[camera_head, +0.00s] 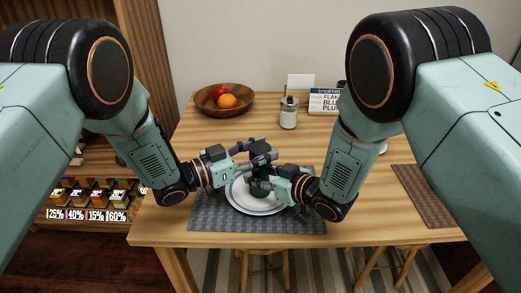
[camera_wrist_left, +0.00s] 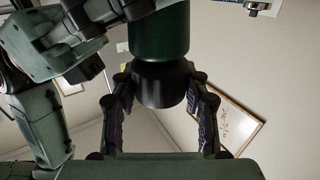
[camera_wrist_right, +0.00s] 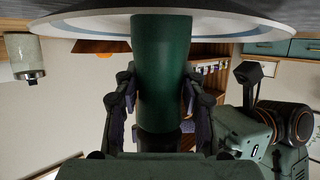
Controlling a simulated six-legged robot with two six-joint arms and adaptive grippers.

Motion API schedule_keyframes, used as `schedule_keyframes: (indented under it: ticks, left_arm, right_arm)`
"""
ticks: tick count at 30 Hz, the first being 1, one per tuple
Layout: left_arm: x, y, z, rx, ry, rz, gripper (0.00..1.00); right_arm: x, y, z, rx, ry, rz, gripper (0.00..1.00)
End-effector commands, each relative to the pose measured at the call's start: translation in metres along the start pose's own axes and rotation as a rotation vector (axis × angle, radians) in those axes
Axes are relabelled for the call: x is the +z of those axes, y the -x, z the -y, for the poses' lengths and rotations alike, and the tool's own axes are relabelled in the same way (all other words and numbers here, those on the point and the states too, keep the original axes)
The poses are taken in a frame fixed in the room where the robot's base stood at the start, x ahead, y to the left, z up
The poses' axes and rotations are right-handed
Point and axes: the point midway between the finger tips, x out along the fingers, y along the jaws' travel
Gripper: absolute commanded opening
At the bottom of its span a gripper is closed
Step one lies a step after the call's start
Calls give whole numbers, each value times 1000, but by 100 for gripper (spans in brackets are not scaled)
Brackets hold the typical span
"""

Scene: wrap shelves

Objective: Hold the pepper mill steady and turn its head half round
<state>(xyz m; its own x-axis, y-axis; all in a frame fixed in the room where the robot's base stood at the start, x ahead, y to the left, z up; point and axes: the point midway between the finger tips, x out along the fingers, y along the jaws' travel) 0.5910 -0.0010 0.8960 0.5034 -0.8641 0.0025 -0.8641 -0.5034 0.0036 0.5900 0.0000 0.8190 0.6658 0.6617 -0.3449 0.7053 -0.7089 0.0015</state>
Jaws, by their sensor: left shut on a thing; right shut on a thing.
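The pepper mill has a dark green body (camera_wrist_right: 160,75) and a black head (camera_wrist_left: 162,85). In the head view the mill (camera_head: 260,187) is upright over the white plate (camera_head: 240,202), largely hidden by my grippers; I cannot tell whether it rests on the plate. My left gripper (camera_head: 257,148) is the higher one, its fingers shut around the black head, as the left wrist view shows. My right gripper (camera_head: 263,180) is lower, shut around the green body in the right wrist view.
A grey placemat (camera_head: 205,215) lies under the plate. Behind stand a wooden fruit bowl (camera_head: 208,103), a lidded jar (camera_head: 289,114) and a breakfast sign (camera_head: 323,101). A brown placemat (camera_head: 422,192) lies at the right. Stools stand under the table's front edge.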

Motion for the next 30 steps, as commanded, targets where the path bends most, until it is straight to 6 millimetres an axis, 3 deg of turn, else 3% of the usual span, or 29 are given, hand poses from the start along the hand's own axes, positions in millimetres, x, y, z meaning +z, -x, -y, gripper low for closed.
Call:
schedule_keyframes:
  ticks: [12, 30]
  left_arm:
    - [-1, -1, -1, 224, -3, -4, 14]
    - [0, 0, -1, 273, -2, 2, 14]
  right_arm:
    - [0, -1, 2, -5, 3, -1, 2]
    - [0, 0, 2, -5, 4, 1, 2]
